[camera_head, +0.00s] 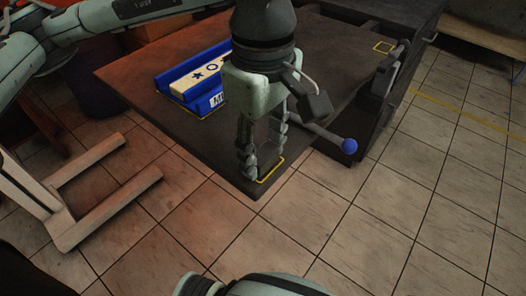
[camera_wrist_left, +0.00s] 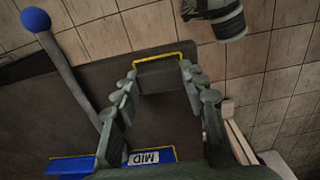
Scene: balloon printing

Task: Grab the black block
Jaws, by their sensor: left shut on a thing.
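My left gripper (camera_head: 262,160) points down over the near corner of the dark table, with a finger on each side of the black block. The black block shows in the left wrist view (camera_wrist_left: 160,77) as a dark shape between the fingertips of the left gripper (camera_wrist_left: 158,80). The fingers are closed on its sides. In the head view the block is dark against the table and partly hidden by the fingers. A yellow outline (camera_head: 270,171) on the tabletop lies right at the block.
A blue tray (camera_head: 167,82) holding a cream block with dark symbols (camera_head: 188,83) sits on the table behind. A lever with a blue ball (camera_head: 349,146) sticks out at the table's right. A pale wooden frame (camera_head: 105,208) stands on the tiled floor at left.

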